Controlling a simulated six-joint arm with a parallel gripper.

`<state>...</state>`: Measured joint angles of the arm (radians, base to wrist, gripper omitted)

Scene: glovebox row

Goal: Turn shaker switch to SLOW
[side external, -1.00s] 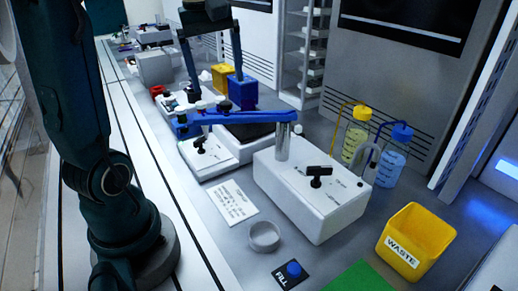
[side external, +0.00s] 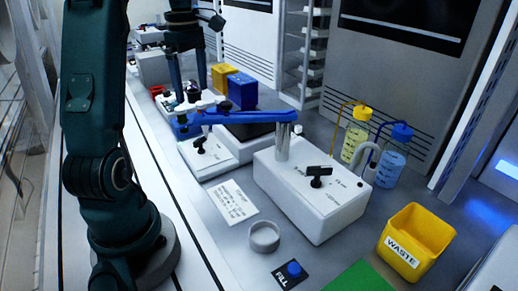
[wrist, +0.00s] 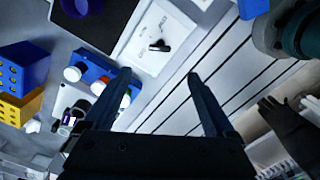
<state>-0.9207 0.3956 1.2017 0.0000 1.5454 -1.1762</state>
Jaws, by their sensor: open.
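The likely shaker switch is a black knob (side external: 199,144) on a white control panel (side external: 215,160), in front of a dark-topped platform (side external: 247,131). The knob also shows in the wrist view (wrist: 160,46), on its white panel (wrist: 150,22), just beyond my fingertips. Its label marks are too small to read. My gripper (side external: 190,90) is open and empty, above the bench and behind the knob in the side view. In the wrist view my gripper (wrist: 160,75) has both fingers apart, with the knob ahead of the gap and not touched.
Yellow (side external: 222,75) and blue bins (side external: 242,91) stand behind. A second white box with a black knob (side external: 317,175) stands nearer. A yellow WASTE bin (side external: 415,240) and capped bottles (side external: 392,160) are at the right.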

